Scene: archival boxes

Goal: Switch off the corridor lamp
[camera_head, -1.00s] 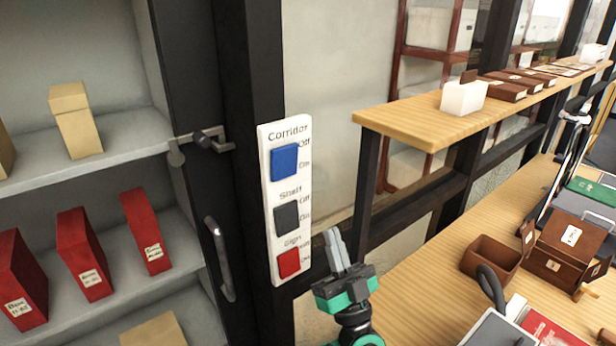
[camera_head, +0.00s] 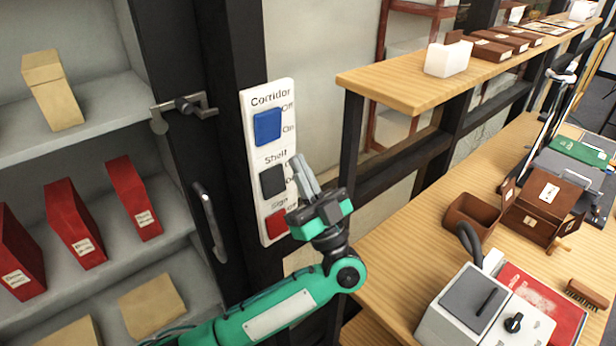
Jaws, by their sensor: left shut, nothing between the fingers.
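A white switch panel (camera_head: 258,200) is fixed to a black post. Its top switch, labelled Corridor, is a blue rocker (camera_head: 268,126), with "Off" printed at its upper right and "On" at its lower right. Below it are a dark grey Shelf switch (camera_head: 272,181) and a red Sign switch (camera_head: 275,223). My left gripper (camera_head: 303,174) is shut and empty, its fingers pointing up, in front of the panel's right edge beside the Shelf switch and below the blue rocker. It covers part of the Shelf and Sign labels. My right gripper is out of view.
A cabinet on the left holds red boxes (camera_head: 75,222) and tan boxes (camera_head: 53,90), its door handle (camera_head: 209,222) near the panel. A wooden shelf (camera_head: 400,85) and desk (camera_head: 420,250) with brown boxes stand to the right.

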